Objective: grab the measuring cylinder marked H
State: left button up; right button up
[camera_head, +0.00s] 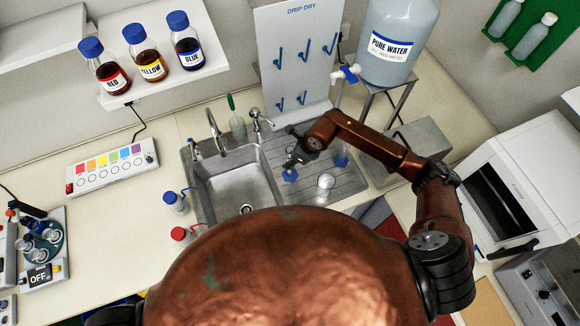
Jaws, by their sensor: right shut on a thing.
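My right gripper (294,160) is over the drainboard, right of the sink basin. It is shut on a small clear measuring cylinder with a blue foot (290,175); the gripper hides most of it. No letter H is readable on it at this size. A second clear vessel with a blue foot (341,160) stands to the right on the drainboard, partly behind my right arm. I cannot read a mark on it either. My left gripper is not in view.
A round glass vessel (326,181) stands on the drainboard, close to the held cylinder. The steel sink (238,184) lies to the left. The drip-dry rack (295,60) and the pure water tank (398,40) on its stand are behind. Counter left of the sink is partly clear.

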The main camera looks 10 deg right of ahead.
grip_shut()
jog(key=shift+r, duration=0.1)
